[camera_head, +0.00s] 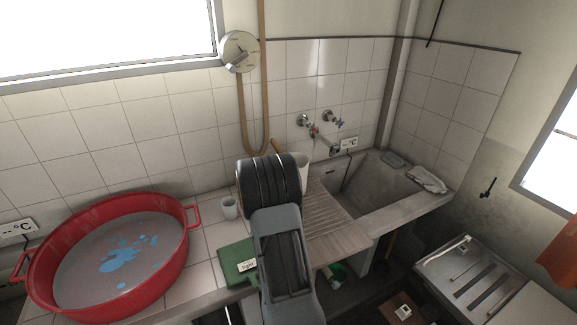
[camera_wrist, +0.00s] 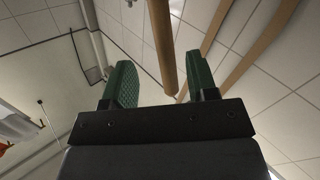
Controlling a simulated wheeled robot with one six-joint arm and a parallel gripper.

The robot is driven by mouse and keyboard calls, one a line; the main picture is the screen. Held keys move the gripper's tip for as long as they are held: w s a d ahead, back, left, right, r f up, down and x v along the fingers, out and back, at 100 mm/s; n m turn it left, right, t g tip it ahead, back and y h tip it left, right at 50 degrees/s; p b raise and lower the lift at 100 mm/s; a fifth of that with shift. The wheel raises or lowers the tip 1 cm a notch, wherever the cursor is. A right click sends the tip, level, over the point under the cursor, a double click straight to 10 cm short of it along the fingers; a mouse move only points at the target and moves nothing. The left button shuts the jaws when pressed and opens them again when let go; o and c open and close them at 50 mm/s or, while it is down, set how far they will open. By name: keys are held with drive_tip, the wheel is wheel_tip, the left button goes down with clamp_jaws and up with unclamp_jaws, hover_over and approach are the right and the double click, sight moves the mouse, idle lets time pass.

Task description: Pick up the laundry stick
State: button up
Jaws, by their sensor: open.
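The laundry stick is a brown wooden rod. In the head view only a short piece of the stick (camera_head: 276,146) shows, just above my arm and beside a white container (camera_head: 304,172). In the wrist view the stick (camera_wrist: 162,45) comes down from the top edge, and its lower end shows in the gap between my green fingers. My gripper (camera_wrist: 160,78) is open, with a finger on each side of the stick and space between. I cannot tell how deep the stick sits between them. My arm hides the gripper in the head view.
A red tub (camera_head: 178,262) of water stands at the left. A small white cup (camera_head: 229,208) and a green box (camera_head: 238,262) are near my arm. The concrete washtub (camera_head: 410,208) is at the right. A brown hose (camera_head: 241,115) hangs on the tiled wall behind.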

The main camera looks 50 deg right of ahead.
drive_tip(key=shift+p+x, duration=0.75)
drive_tip(key=shift+x, duration=2.3)
drive_tip(key=shift+w+a, duration=0.1)
drive_tip(key=shift+w, duration=0.05)
clamp_jaws()
